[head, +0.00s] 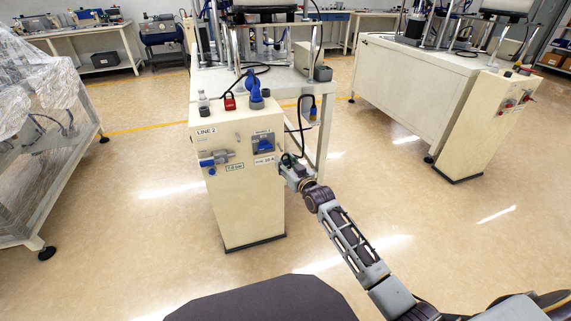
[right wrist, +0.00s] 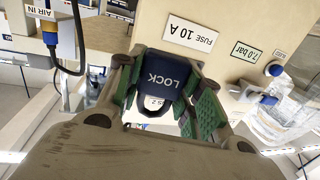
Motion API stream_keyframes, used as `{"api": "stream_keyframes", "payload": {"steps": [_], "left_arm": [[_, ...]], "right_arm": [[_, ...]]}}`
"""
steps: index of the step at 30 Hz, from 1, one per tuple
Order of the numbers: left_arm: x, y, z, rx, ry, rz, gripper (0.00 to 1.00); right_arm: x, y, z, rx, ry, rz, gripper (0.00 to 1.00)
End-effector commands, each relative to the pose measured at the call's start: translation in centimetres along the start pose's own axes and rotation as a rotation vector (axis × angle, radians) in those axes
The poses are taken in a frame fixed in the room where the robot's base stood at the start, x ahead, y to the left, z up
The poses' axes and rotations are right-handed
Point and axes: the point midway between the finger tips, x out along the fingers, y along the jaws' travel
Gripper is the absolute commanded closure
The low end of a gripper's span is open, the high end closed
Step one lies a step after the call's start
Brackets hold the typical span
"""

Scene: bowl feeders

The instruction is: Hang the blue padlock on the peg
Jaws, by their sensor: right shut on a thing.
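My right gripper (head: 297,178) is at the right edge of the front of the beige LINE 2 cabinet (head: 245,210). In the right wrist view its green-padded fingers (right wrist: 163,95) are shut on the blue padlock (right wrist: 163,72), one on each side. The padlock's face reads LOCK, and its dark shackle (right wrist: 150,111) points toward the bottom of the picture. In the head view the padlock is not clear at the gripper. I cannot make out the peg for certain in either view. My left gripper is not in view.
The front bears a blue switch (head: 263,143) and a valve (head: 214,158). A cabled connector (head: 311,112) hangs at right. The floor in front is clear.

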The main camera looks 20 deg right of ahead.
Motion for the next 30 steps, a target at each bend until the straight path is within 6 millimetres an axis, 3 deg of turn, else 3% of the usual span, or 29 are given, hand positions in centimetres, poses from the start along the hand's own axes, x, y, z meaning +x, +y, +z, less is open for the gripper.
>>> {"api": "stream_keyframes", "payload": {"steps": [30], "left_arm": [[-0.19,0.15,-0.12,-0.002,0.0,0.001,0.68]], "right_arm": [[0.95,0.16,-0.15,0.0,0.001,0.0,0.93]]}}
